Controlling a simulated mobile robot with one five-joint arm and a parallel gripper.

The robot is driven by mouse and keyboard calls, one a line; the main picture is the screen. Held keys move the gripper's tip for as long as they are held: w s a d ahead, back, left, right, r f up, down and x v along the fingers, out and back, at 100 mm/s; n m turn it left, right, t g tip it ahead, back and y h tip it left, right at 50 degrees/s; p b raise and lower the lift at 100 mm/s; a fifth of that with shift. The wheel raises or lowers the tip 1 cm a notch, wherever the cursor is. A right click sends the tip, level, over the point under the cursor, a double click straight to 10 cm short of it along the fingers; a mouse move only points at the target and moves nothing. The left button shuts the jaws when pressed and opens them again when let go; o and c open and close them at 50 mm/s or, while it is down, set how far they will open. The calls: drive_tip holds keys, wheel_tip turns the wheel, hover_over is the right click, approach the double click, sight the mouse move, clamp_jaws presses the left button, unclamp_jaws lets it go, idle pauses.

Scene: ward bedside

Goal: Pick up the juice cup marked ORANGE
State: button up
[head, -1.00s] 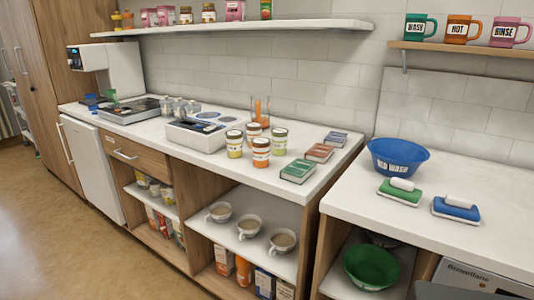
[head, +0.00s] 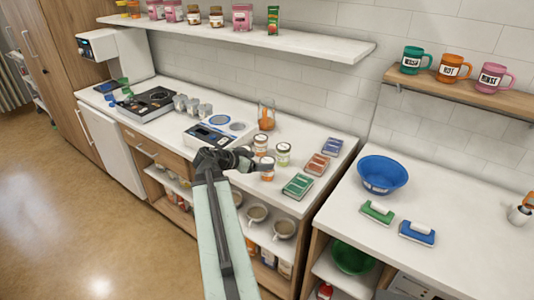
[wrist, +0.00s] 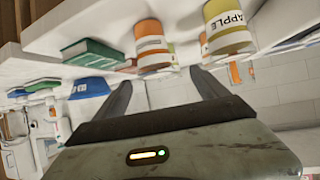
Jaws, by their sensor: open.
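My gripper (head: 246,158) is open and empty, over the counter in front of the juice cups. In the wrist view its two fingers (wrist: 164,84) point toward the cups, which appear upside down. An orange-banded cup (head: 267,170) stands at the front of the group; it also shows in the wrist view (wrist: 152,42), roughly between the fingers and apart from them. Its label is not legible. A yellow cup marked APPLE (wrist: 228,30) is beside it, hidden behind my gripper in the head view. A reddish-orange cup (head: 261,146) and a green-yellow cup (head: 283,155) stand behind.
A green box (head: 298,186), a red-brown one (head: 317,164) and a blue one (head: 332,147) lie right of the cups. A white appliance (head: 205,134) is to the left. A glass jug (head: 266,116) stands behind. A wall shelf (head: 240,38) hangs above.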

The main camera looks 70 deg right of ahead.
sight(272, 162)
drive_tip(key=shift+b+x, duration=0.9)
drive_tip(key=shift+x, duration=0.5)
drive_tip(key=b+x, duration=0.2)
drive_tip(key=x, duration=0.3)
drive_tip(key=shift+s+f+b, duration=0.2)
drive_tip(key=shift+s+b, duration=0.1)
drive_tip(key=shift+r, duration=0.1)
drive_tip(key=c, duration=1.6)
wheel_tip(272, 162, up, 10)
drive_tip(key=p, duration=1)
drive_tip(key=shift+r, duration=0.15)
drive_tip(key=shift+c, duration=0.2)
